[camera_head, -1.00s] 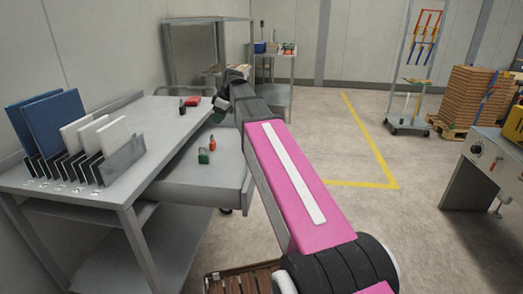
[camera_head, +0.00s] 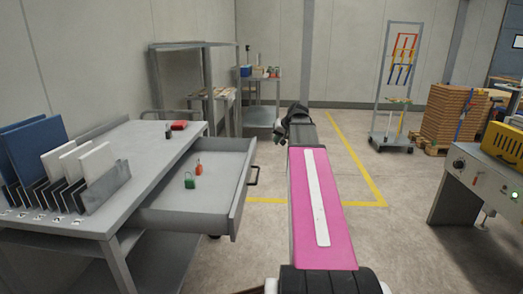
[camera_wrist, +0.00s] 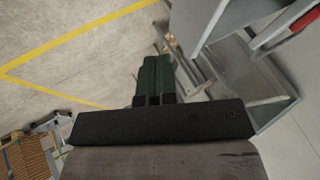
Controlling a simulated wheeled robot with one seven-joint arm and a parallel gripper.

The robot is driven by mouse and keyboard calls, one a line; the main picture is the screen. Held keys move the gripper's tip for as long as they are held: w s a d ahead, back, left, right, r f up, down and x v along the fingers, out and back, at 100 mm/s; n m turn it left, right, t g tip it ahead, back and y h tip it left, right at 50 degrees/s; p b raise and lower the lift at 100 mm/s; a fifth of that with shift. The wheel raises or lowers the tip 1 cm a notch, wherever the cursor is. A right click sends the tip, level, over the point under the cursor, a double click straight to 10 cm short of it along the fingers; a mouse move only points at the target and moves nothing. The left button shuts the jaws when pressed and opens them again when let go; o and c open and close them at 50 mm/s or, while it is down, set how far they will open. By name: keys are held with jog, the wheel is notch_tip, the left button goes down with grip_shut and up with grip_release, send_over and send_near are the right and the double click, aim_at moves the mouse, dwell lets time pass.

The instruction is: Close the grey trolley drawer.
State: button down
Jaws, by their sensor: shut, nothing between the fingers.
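The grey trolley drawer (camera_head: 200,211) stands pulled out to the right from under the grey worktop. A green padlock (camera_head: 189,181) and an orange padlock (camera_head: 198,168) are inside it. Its dark handle (camera_head: 254,175) is on the right-hand front face, unobstructed in the head view. My gripper (camera_head: 281,134) is beyond and to the right of the handle, apart from the drawer. In the wrist view, its green fingers (camera_wrist: 155,65) are together with nothing between them. I cannot clearly identify the drawer in the wrist view.
On the worktop (camera_head: 150,146) are a rack of blue and white panels (camera_head: 75,170) and a red object (camera_head: 179,125). Grey shelving (camera_head: 195,75) stands behind. A machine (camera_head: 470,190) is at the right.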

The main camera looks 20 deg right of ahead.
jog(key=w+a+f, duration=0.6)
jog(key=f, duration=0.2)
jog(key=shift+w+a, duration=0.3)
jog(key=shift+w, duration=0.05)
jog(key=shift+a, duration=0.1)
send_over(210, 159)
jog(key=shift+w, duration=0.2)
dwell(0.5)
jog(key=shift+s, duration=0.1)
dwell(0.3)
